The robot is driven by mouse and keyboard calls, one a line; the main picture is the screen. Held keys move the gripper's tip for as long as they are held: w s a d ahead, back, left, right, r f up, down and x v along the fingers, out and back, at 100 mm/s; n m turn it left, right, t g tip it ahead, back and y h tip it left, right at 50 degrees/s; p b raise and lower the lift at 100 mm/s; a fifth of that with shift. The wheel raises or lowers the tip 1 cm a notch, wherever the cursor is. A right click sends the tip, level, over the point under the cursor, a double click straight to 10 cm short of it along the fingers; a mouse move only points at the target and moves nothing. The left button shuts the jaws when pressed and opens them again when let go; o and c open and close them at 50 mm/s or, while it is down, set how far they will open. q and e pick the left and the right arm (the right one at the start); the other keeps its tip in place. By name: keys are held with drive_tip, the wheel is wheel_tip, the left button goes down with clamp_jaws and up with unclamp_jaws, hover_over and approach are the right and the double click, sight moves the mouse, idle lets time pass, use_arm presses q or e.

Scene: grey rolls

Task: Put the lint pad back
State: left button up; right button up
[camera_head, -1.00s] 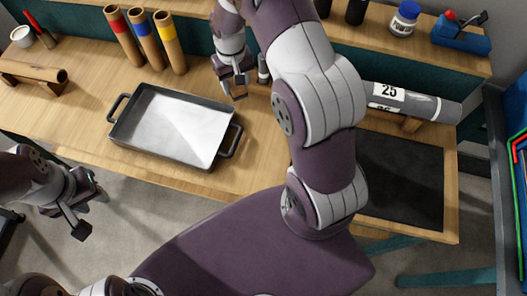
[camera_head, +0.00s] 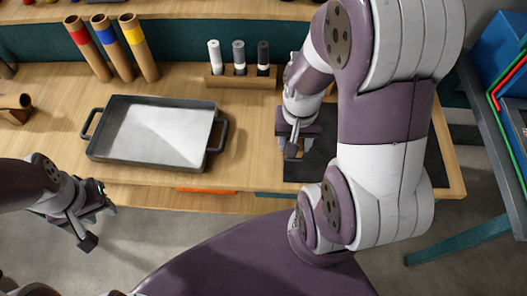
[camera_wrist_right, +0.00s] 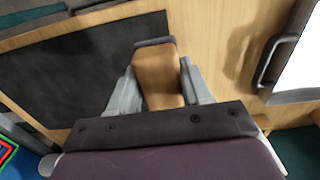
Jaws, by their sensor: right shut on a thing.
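My right gripper (camera_wrist_right: 160,92) is shut on a wooden block with a dark grey edge (camera_wrist_right: 160,75), which looks like the lint pad. In the head view my right gripper (camera_head: 293,146) points down over the left part of the black mat (camera_head: 305,165), and the block is hard to make out there. Whether the block touches the table is unclear. My left gripper (camera_head: 98,216) is open and empty, in front of the table's left front edge.
A grey tray (camera_head: 95,152) with handles and a white sheet inside stands left of the mat. A wooden rack (camera_head: 226,83) with three small upright rollers stands behind. Three cardboard tubes (camera_head: 112,50) stand back left. My right arm hides the table's back right.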

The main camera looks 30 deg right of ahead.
hover_over(261, 154)
wheel_tip(261, 154, down, 5)
drive_tip(key=shift+s+d+f, duration=0.1)
drive_tip(key=shift+f, duration=0.3)
wheel_tip(261, 154, down, 3)
drive_tip(key=shift+b, duration=0.35)
drive_tip(key=shift+w+f, duration=0.2)
drive_tip(key=shift+f, duration=0.1)
